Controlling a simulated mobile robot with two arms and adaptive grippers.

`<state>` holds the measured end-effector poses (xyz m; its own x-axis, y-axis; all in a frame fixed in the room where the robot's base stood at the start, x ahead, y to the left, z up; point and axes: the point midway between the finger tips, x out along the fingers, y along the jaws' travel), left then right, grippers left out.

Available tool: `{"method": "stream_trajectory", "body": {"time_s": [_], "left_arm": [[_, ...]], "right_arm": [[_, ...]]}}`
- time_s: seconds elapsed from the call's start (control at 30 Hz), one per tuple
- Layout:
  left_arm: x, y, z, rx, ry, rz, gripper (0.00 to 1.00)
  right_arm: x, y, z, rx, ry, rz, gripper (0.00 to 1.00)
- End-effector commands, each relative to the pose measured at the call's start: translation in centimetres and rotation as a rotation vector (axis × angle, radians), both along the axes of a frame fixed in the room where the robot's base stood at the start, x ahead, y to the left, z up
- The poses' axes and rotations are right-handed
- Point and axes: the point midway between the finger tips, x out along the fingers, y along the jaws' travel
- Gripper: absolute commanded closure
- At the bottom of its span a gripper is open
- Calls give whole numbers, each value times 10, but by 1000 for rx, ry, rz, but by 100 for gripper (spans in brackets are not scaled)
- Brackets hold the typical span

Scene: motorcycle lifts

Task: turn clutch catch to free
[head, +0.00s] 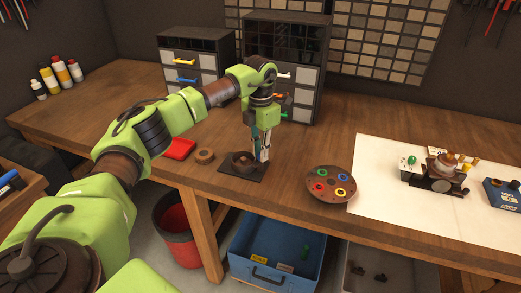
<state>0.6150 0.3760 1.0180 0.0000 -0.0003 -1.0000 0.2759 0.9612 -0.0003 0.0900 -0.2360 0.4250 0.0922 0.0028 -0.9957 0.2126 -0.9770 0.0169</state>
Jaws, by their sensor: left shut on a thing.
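A dark round device (241,161) sits on a black square base plate (232,170) near the front edge of the wooden bench. My left gripper (263,154) points straight down at the right side of this device. Its fingers are shut on a small part there, apparently the clutch catch. The fingers hide most of that part, and its turned position cannot be made out. My right gripper is out of view.
A round tray with coloured rings (330,184) is to the right. A white sheet (396,225) holds a small machine (439,172) and a blue box (503,194). A cardboard-coloured ring (204,155) and red tray (179,148) lie left. Drawer cabinets (303,88) stand behind.

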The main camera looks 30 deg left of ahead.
Motion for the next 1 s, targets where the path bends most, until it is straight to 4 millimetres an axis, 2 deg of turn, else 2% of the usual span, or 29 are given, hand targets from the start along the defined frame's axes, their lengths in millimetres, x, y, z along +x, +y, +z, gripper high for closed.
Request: {"method": "stream_trajectory", "body": {"time_s": [0.4, 1.0], "left_arm": [[0, 0, 0, 1, 0, 226, 100], [0, 0, 0, 0, -1, 271, 100]], "right_arm": [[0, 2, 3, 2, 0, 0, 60], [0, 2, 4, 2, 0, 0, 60]]}}
